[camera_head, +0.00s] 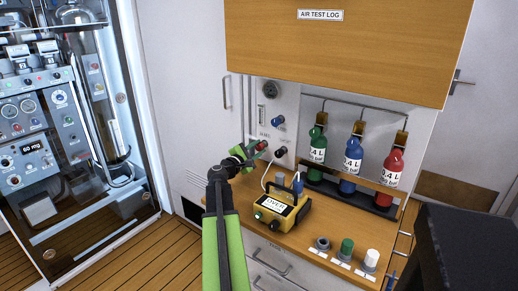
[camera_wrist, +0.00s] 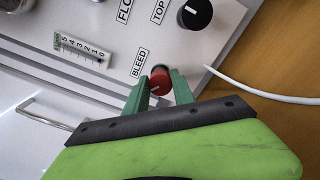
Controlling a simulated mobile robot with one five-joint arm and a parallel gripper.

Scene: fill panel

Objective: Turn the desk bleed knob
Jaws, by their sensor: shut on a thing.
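The bleed knob (camera_wrist: 160,79) is a small red knob on the pale panel, beside the label BLEED. It also shows in the head view (camera_head: 261,146), at the panel's lower left. My gripper (camera_wrist: 158,84) is shut on it, with one green finger on each side of the knob. In the head view my gripper (camera_head: 250,150) reaches the panel from the left. The knob's face shows between the fingertips, with a light pointer mark. Part of its sides is hidden by the fingers.
A black knob (camera_wrist: 195,14) sits near the label TOP, with a white cable (camera_wrist: 250,90) close by. A yellow OVER box (camera_head: 282,211) stands on the desk (camera_head: 330,232). Green, blue and red bottles (camera_head: 353,158) stand in a rack at right.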

